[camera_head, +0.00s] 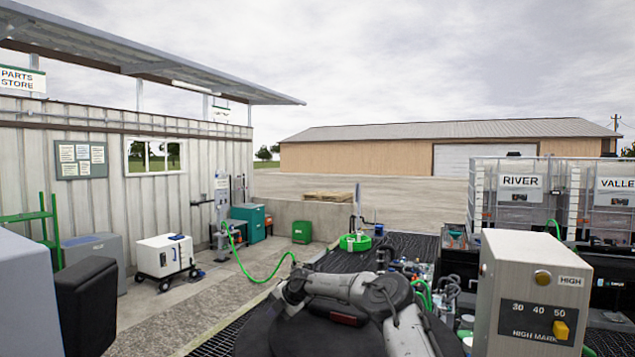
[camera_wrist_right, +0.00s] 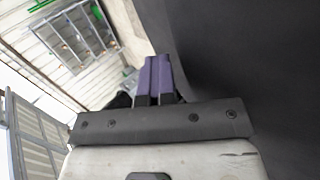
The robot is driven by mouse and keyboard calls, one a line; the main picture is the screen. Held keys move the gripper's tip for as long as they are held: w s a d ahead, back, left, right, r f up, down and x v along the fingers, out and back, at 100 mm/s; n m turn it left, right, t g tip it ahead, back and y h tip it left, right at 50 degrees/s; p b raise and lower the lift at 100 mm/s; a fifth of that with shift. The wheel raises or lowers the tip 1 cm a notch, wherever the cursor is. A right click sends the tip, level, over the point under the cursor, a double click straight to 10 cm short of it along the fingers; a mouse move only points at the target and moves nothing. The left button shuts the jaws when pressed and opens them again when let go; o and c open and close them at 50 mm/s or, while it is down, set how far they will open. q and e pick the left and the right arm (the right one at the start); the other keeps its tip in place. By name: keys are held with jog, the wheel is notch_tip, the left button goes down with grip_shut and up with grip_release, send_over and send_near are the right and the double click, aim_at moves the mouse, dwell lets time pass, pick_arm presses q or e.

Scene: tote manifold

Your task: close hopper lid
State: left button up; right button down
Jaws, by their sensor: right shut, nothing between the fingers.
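A green round tub (camera_head: 355,242) stands beyond my arm in the head view, with a thin grey upright piece (camera_head: 358,207) rising from it. This may be the hopper with its lid raised, but it is too small to be sure. My right gripper (camera_wrist_right: 157,60) shows in the right wrist view, its two purple fingers together with nothing between them. A large dark surface (camera_wrist_right: 255,60) fills the right of that view beside the fingers; I cannot tell what it is. My left gripper is not in view.
A grey control box (camera_head: 535,290) with a yellow switch stands at the near right. Tanks labelled RIVER (camera_head: 520,190) and VALLEY (camera_head: 612,195) stand behind it. A white wheeled unit (camera_head: 165,257) and a green hose (camera_head: 255,277) are at left.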

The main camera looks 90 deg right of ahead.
jog(key=shift+s+f, duration=0.1)
jog(key=shift+f, duration=0.3)
notch_tip(320, 180, up, 5)
jog(key=p, duration=0.4)
notch_tip(320, 180, up, 10)
jog(key=b, duration=0.3)
